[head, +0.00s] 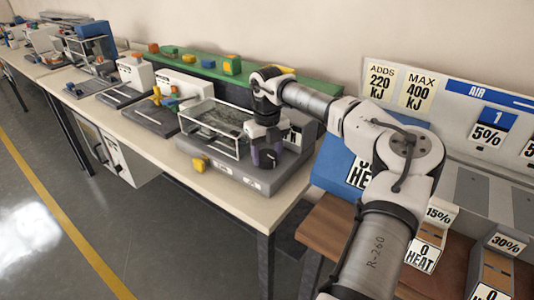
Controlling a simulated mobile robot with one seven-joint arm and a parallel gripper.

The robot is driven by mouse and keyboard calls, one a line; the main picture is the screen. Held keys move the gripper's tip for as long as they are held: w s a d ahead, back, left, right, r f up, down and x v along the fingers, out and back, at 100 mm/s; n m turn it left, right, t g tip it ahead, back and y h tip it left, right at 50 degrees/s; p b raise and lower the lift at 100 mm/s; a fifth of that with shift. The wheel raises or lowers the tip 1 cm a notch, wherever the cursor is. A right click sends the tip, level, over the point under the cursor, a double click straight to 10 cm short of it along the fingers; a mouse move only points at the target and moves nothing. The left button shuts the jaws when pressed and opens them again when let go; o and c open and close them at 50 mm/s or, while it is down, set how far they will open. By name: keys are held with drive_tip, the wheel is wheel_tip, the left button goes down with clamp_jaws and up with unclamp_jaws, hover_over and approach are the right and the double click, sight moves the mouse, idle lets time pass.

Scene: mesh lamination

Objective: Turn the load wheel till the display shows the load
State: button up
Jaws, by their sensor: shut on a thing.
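My gripper (268,158) points down over the right part of a grey bench machine (235,178), near the table's right end. It is shut on the load wheel, which the fingers and wrist hide almost wholly. A white panel with dark marks (294,134) shows partly behind my gripper. It may be the display, but no reading can be made out. A yellow knob (201,164) sits on the machine's front left, apart from my gripper. A clear-sided frame (215,128) stands on the machine, left of my gripper.
More machines line the long table (150,140) to the left. A green rail (205,66) with coloured blocks runs behind. A blue panel and signed bins (425,240) stand to the right, partly behind my arm. The floor in front is clear.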

sight(267, 155)
drive_tip(key=shift+m, duration=0.3)
drive_tip(key=o, duration=1)
wheel_tip(267, 155, up, 14)
drive_tip(key=shift+f+b, duration=0.1)
drive_tip(key=shift+b, duration=0.45)
